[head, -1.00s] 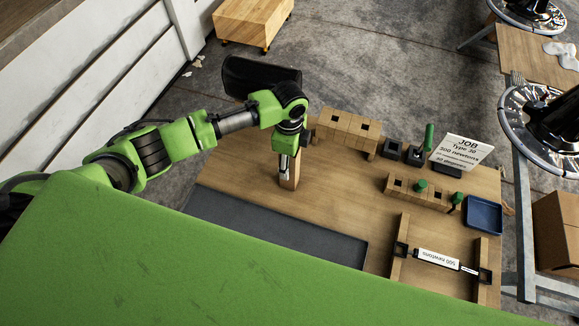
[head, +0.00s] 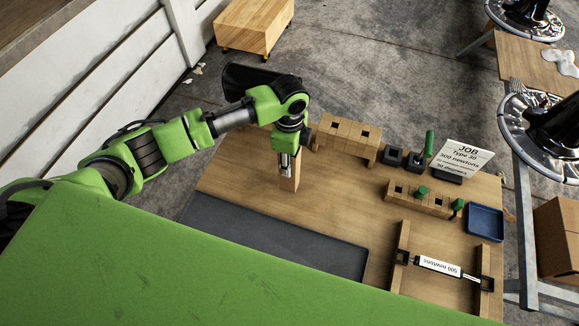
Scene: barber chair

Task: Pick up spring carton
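A tall, narrow brown carton (head: 290,180), which looks like the spring carton, stands upright on the wooden table. It is behind the dark grey mat, toward the table's left side. My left gripper (head: 285,163) points down from above at the carton's upper part. Its metal fingers overlap the carton's left side in this view. The wrist and fingers hide part of the carton, and I cannot tell whether the fingers grip it. My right gripper is not in view.
Wooden block rack (head: 346,138) stands behind the carton. To the right are dark cups (head: 392,155), a job sign (head: 465,158), a holder with green-handled tools (head: 405,192), a blue tray (head: 485,222) and a spring fixture (head: 402,240). The grey mat (head: 275,232) is bare.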

